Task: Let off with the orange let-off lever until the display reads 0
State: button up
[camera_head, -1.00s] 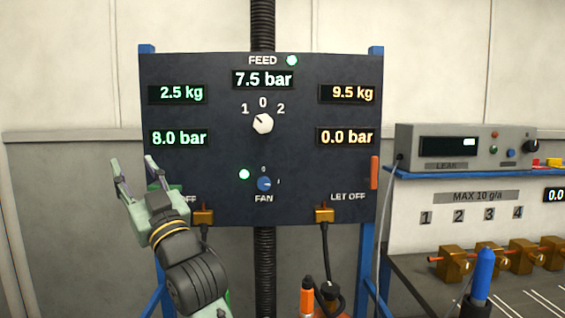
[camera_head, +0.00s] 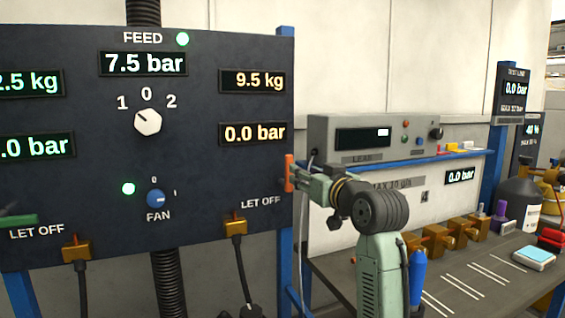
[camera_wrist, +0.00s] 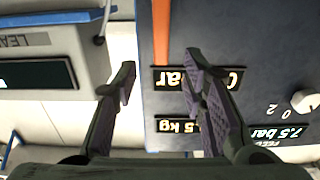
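The orange let-off lever (camera_head: 289,173) is upright at the right edge of the dark panel. My gripper (camera_head: 304,174) is right beside it, fingers pointing left at it. In the wrist view the gripper (camera_wrist: 162,64) is open, and the orange lever (camera_wrist: 161,28) shows between and beyond the fingertips. I cannot tell whether a finger touches it. The orange-lettered bar display (camera_head: 254,133) reads 0.0 bar; the kg display (camera_head: 253,81) above reads 9.5 kg.
A green lever (camera_head: 18,221) is at the panel's left, where the green bar display (camera_head: 36,146) is cut off. The feed display (camera_head: 143,64) reads 7.5 bar. The leak box (camera_head: 366,137) on its blue shelf and brass blocks (camera_head: 466,231) are right of the gripper.

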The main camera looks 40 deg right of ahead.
jog(key=p, duration=0.4)
send_over(289, 192)
jog(key=shift+w+d, duration=0.3)
jog(key=shift+w, duration=0.05)
jog(key=shift+c, duration=0.5)
grip_shut()
